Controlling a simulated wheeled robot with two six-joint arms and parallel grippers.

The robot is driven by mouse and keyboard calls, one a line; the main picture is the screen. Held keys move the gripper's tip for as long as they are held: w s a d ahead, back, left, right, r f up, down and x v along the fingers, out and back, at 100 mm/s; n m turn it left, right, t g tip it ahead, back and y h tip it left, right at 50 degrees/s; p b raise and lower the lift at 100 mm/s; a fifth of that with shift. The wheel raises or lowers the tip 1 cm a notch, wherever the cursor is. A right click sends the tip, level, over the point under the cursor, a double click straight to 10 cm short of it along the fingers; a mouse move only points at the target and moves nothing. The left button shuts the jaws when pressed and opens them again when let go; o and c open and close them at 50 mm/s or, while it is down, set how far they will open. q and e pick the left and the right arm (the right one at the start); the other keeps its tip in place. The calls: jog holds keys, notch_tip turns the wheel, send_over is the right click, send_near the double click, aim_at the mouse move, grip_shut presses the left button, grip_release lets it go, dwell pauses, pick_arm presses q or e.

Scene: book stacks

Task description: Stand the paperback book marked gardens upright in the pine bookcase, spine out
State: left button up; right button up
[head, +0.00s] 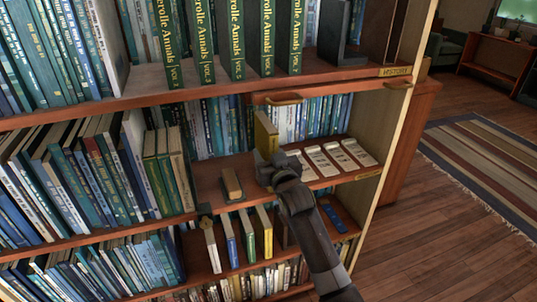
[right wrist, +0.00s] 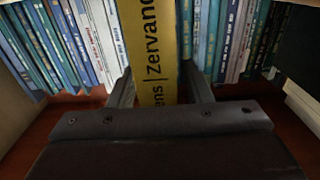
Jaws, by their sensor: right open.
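The yellow paperback (head: 266,132) stands upright on the middle shelf of the pine bookcase (head: 215,168), spine out. In the right wrist view the yellow spine (right wrist: 158,50) reads "ens | Zervand", with the rest of the lettering cut off. My right gripper (head: 268,158) is in front of the book in the head view. Its jaws are open, one finger on each side of the spine; I cannot tell whether they touch it. The lower part of the book is hidden by my gripper. My left gripper is not in view.
Pale label cards (head: 335,158) lie to the right. Blue books (head: 318,118) stand behind. The shelf above, with green volumes (head: 238,40), is close overhead. Bare shelf lies around the brown book.

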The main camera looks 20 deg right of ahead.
jog(key=shift+s+r, duration=0.1)
jog(key=shift+r, duration=0.05)
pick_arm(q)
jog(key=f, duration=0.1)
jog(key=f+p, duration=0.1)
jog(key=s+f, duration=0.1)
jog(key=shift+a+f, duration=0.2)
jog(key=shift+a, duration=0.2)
pick_arm(e)
jog(key=s, duration=1.2)
jog(key=shift+d, duration=0.2)
